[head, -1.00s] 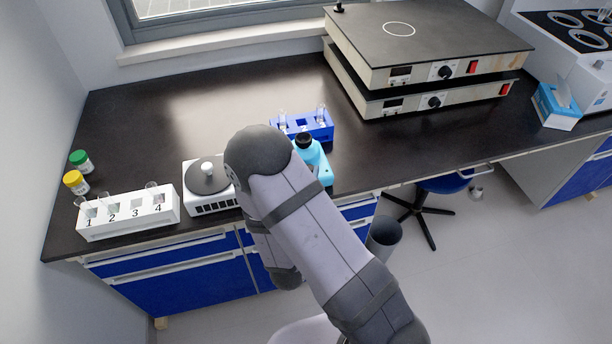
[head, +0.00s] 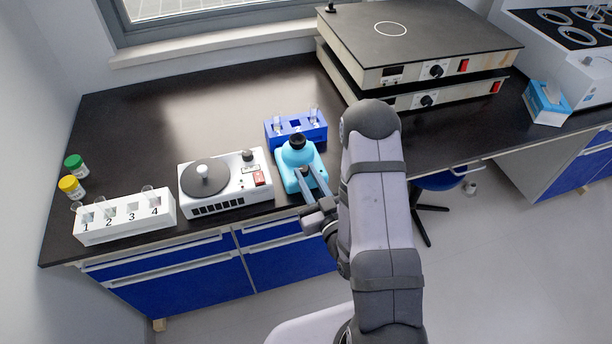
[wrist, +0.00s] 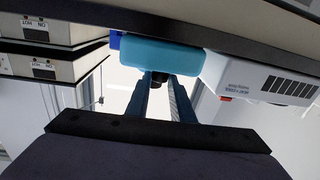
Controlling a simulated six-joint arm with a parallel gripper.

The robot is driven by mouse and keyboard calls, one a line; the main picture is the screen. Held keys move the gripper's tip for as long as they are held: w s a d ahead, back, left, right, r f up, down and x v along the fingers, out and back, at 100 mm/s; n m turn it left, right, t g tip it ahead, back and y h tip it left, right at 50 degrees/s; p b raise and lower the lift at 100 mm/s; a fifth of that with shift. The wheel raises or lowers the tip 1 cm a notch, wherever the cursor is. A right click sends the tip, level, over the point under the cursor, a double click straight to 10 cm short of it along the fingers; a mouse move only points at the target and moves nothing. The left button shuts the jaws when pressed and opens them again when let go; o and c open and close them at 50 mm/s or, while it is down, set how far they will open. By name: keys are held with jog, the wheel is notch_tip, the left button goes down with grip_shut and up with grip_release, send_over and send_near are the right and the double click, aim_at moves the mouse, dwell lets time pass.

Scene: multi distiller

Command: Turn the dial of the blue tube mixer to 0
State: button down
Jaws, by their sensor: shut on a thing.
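The light-blue tube mixer (head: 291,158) with a black cup on top stands near the front edge of the bench. It also shows as a light-blue body in the wrist view (wrist: 160,55). Its small black dial (wrist: 158,76) is on the side facing my gripper. My gripper (head: 311,177) reaches in from the front, low at the mixer's front face. In the wrist view its fingers (wrist: 159,84) are shut on the dial, one on each side. The dial's markings and setting cannot be read, and the dial is hidden in the head view.
A white stirrer (head: 243,185) with a grey plate stands left of the mixer. A blue tube rack (head: 297,139) is close behind it. A numbered white rack (head: 126,226) is at the far left, and stacked hotplates (head: 440,50) are at the back right.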

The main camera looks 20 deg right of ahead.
jog(key=shift+d+n+y, duration=0.2)
jog(key=shift+n+y, duration=0.5)
jog(key=shift+y, duration=0.4)
jog(key=c, duration=1.5)
grip_release()
jog(key=shift+w, duration=0.1)
jog(key=shift+c, duration=0.2)
jog(key=shift+r, duration=0.15)
jog(key=shift+r, duration=0.55)
notch_tip(320, 180, up, 9)
jog(key=p, duration=0.7)
jog(key=shift+f, duration=0.15)
